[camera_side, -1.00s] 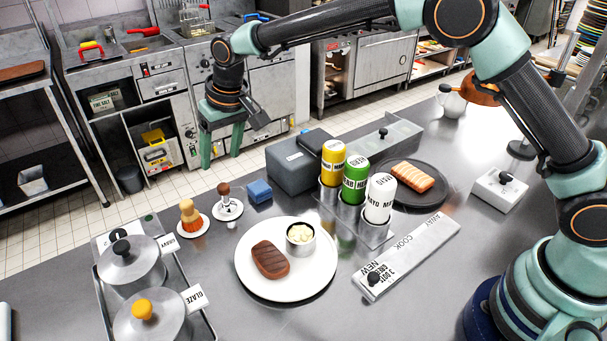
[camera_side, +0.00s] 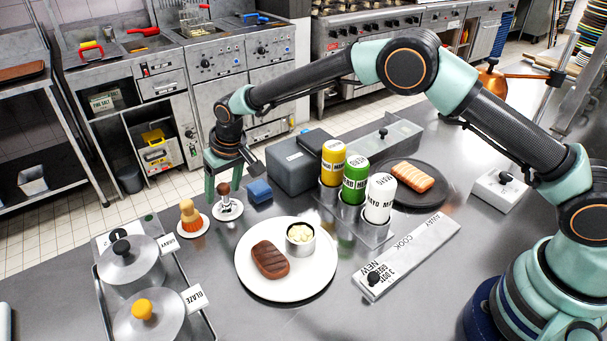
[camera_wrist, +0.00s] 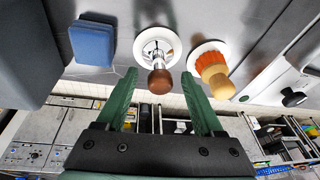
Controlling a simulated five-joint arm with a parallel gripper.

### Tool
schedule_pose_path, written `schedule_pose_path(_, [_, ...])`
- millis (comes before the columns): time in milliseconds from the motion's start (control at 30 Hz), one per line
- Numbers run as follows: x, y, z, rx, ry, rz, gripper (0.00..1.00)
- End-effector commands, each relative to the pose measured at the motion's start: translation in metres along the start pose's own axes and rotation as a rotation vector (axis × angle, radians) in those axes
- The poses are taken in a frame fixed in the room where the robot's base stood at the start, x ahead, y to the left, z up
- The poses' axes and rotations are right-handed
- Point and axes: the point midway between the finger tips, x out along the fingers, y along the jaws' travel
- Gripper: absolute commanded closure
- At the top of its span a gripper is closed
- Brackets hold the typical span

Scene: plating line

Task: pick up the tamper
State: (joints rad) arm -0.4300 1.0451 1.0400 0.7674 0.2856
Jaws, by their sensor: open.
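The tamper (camera_side: 225,205) has a brown knob and a metal body, and stands upright on a small white saucer (camera_side: 239,213). My gripper (camera_side: 222,191) is open, its green fingers pointing down beside and above the tamper. In the wrist view the tamper's knob (camera_wrist: 160,82) appears between the two fingertips of my gripper (camera_wrist: 161,76). The fingers do not appear to touch it. How far down the fingers reach along the tamper is hard to tell.
A brush (camera_side: 190,214) with orange bristles sits on another saucer close to the left. A blue sponge (camera_side: 259,190) lies close on the right, with a grey box (camera_side: 292,167) beyond it. A plate (camera_side: 253,291) with meat is in front.

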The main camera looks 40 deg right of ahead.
Motion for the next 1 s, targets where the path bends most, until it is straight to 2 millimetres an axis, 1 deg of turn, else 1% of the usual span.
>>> schedule_pose_path(167, [0.0, 0.0, 0.0, 0.0, 0.001, 0.0, 0.31])
schedule_pose_path(267, [0.0, 0.0, 0.0, 0.0, 0.0, 0.0, 0.65])
schedule_pose_path(300, [0.0, 0.0, 0.0, 0.0, 0.0, 0.0, 0.81])
schedule_pose_path(333, [0.0, 0.0, 0.0, 0.0, 0.0, 0.0, 0.92])
schedule_pose_path(367, [0.0, 0.0, 0.0, 0.0, 0.0, 0.0, 1.0])
schedule_pose_path(667, [-0.001, 0.0, -0.001, 0.0, 0.001, 0.0, 1.0])
schedule_pose_path(767, [-0.004, -0.001, -0.002, 0.0, 0.002, -0.001, 1.0])
schedule_pose_path(867, [-0.011, -0.001, -0.004, 0.0, 0.003, -0.001, 1.0])
schedule_pose_path(1000, [-0.031, -0.003, -0.01, 0.0, 0.005, -0.002, 1.0])
